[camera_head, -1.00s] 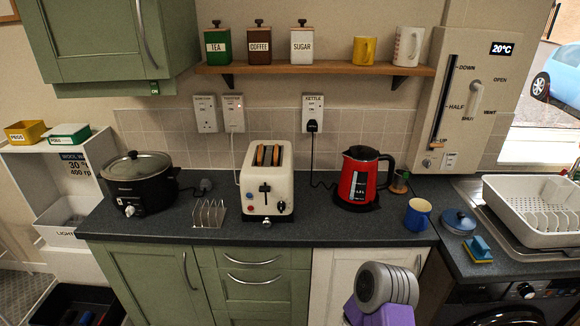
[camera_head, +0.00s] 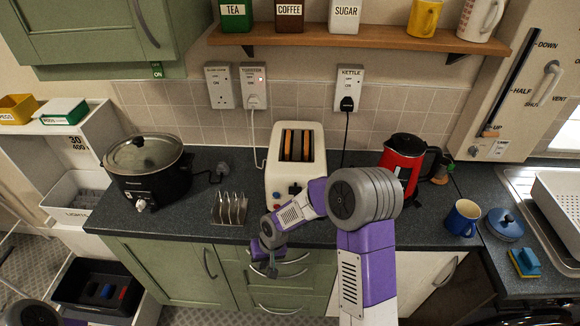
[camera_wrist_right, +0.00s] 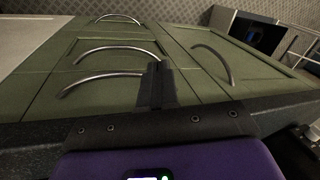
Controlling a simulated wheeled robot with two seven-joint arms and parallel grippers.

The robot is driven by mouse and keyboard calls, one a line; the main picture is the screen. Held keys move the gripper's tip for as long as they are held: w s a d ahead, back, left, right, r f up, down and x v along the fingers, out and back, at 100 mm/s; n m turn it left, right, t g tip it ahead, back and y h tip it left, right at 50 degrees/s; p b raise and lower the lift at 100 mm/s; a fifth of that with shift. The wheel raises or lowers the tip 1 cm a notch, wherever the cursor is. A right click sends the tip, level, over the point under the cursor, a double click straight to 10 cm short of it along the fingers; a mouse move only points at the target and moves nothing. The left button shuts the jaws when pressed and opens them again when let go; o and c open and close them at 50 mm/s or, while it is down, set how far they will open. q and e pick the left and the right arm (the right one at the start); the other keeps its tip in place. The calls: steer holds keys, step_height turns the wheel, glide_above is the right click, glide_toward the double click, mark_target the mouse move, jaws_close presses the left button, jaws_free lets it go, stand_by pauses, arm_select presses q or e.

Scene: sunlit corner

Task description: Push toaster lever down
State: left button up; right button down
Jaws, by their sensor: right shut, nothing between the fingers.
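The cream toaster (camera_head: 281,172) stands on the dark worktop with two slices of bread (camera_head: 297,143) in its slots. Its black lever (camera_head: 294,189) shows on the front face, just left of my right forearm, which hides the lower right of the front. My right gripper (camera_head: 272,270) is low in front of the green drawers, below the toaster and the worktop edge, apart from both. In the right wrist view its fingers (camera_wrist_right: 156,85) are shut and empty, with green drawer fronts beyond. My left gripper is not in view.
A toast rack (camera_head: 229,208) stands left of the toaster, with a black slow cooker (camera_head: 150,178) further left. A red kettle (camera_head: 402,160) and a blue mug (camera_head: 463,217) are on the right. A shelf (camera_head: 360,38) runs above. The toaster's cord (camera_head: 253,135) rises to a wall socket.

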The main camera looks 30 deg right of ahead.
steer(key=w+d+r+m+h+p, duration=0.15)
steer(key=d+r, duration=0.25)
steer(key=r, duration=0.8)
steer(key=w+d+r+m+t+h+p, duration=0.1)
steer(key=d+r+p, duration=0.25)
steer(key=r, duration=0.85)
steer(key=w+d+r+m+h+p, duration=0.15)
steer(key=d+r, duration=0.35)
steer(key=r, duration=0.6)
glide_toward(295, 190)
steer(key=x, duration=0.5)
steer(key=shift+w+b, duration=0.2)
steer(key=shift+b, duration=0.2)
steer(key=shift+x, duration=0.75)
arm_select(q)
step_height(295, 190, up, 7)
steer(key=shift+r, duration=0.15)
arm_select(e)
steer(key=shift+s, duration=0.1)
steer(key=shift+f, duration=0.2)
